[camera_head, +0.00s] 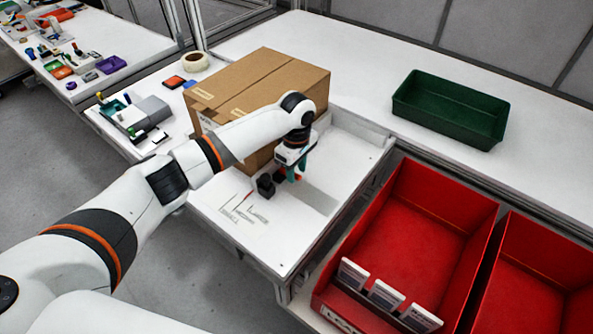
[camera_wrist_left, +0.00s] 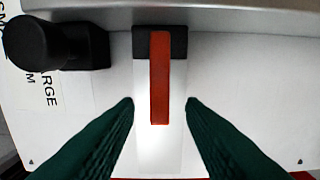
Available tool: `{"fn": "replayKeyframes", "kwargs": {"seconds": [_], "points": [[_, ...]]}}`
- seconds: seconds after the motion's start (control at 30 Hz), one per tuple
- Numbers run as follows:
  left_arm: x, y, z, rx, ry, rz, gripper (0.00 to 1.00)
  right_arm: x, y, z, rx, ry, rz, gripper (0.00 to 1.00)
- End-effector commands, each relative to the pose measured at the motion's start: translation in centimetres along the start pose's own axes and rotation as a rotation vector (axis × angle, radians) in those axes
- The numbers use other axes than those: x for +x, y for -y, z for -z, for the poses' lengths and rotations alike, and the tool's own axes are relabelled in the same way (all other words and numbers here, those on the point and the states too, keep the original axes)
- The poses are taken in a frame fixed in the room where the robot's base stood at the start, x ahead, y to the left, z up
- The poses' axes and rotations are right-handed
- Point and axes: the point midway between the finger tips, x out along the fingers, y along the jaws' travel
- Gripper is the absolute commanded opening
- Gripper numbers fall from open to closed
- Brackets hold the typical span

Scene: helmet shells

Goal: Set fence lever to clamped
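The fence lever (camera_wrist_left: 160,78) is a red bar on a dark mount, seen in the left wrist view pointing down the picture. In the head view a bit of red shows beside my left gripper, low at the cardboard box's front. My left gripper (camera_wrist_left: 160,104) has its two green fingers apart, one on each side of the lever's lower end, with gaps between. It also shows in the head view (camera_head: 294,174), over the white table (camera_head: 300,240). A black knob (camera_wrist_left: 32,42) on a black block stands left of the lever. My right gripper is not in view.
A large cardboard box (camera_head: 250,88) stands behind my left gripper. Red bins (camera_head: 425,220) stand at the right, and a green tray (camera_head: 450,108) lies on the back table. Printed size markings (camera_head: 243,210) lie on the white surface. The front of that surface is clear.

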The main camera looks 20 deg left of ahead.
Motion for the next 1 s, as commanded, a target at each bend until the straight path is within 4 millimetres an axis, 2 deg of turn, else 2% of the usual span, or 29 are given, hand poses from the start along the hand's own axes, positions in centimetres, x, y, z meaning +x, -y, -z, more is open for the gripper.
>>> {"fn": "replayKeyframes", "kwargs": {"seconds": [0.03, 0.13, 0.43, 0.47, 0.67, 0.87, 1.0], "points": [[0.5, 0.0, 0.0, 0.0, 0.0, 0.0, 0.36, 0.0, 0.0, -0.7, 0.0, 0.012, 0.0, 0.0], [1.1, 0.0, 0.0, -0.001, 0.0, 0.0, 0.36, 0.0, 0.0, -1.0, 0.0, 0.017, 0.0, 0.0], [1.4, 0.0, 0.0, 0.0, 0.0, 0.002, 0.36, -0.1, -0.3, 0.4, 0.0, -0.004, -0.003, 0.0], [1.4, 0.0, 0.0, 0.0, 0.0, 0.001, 0.35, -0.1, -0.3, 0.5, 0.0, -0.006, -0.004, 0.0], [1.4, 0.0, 0.0, 0.0, 0.0, 0.001, 0.02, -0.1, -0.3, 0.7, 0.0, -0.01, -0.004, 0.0], [1.2, 0.0, 0.1, 0.0, 0.003, 0.001, 0.0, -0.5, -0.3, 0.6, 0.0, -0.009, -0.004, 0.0], [0.8, 0.2, 0.2, -0.002, 0.028, 0.005, 0.0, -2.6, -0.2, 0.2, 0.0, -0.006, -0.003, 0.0]]}}
